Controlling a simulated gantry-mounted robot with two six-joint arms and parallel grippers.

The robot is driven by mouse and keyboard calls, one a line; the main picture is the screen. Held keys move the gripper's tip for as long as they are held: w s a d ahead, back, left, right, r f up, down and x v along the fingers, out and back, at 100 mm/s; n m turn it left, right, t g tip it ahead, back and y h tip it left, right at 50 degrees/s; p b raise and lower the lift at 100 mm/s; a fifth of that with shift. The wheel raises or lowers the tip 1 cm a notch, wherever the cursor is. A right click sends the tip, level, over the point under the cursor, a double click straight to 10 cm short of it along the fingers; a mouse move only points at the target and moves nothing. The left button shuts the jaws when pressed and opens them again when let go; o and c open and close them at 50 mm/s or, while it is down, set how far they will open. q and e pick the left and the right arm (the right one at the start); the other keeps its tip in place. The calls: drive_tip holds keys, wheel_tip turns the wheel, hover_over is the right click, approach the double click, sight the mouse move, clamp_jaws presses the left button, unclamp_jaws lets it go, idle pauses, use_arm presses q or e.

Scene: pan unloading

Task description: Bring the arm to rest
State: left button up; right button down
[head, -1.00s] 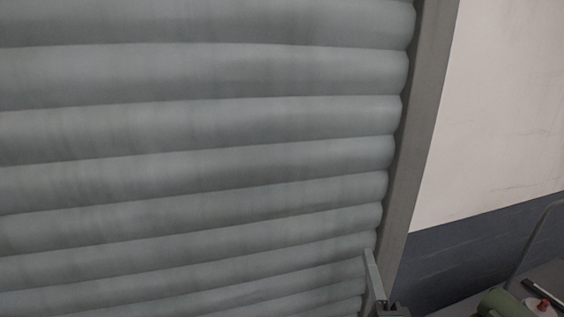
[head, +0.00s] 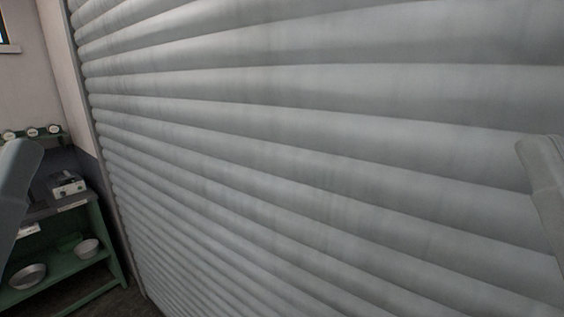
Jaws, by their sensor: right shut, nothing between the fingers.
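Neither gripper's fingers show in the head view. A smooth grey arm link of mine cuts in at the left edge. Another grey link of mine shows at the right edge, in front of the shutter. No held object shows. The task names no object besides the arm.
A grey ribbed roller shutter (head: 300,150) fills most of the view. At the left stands a green shelf unit (head: 105,245) with a metal bowl (head: 28,276), a smaller bowl (head: 88,248) and a boxy device (head: 68,185). Dark floor shows beside it.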

wheel_tip(320, 180, up, 25)
drive_tip(key=p, duration=2.1)
drive_tip(key=shift+p, duration=0.3)
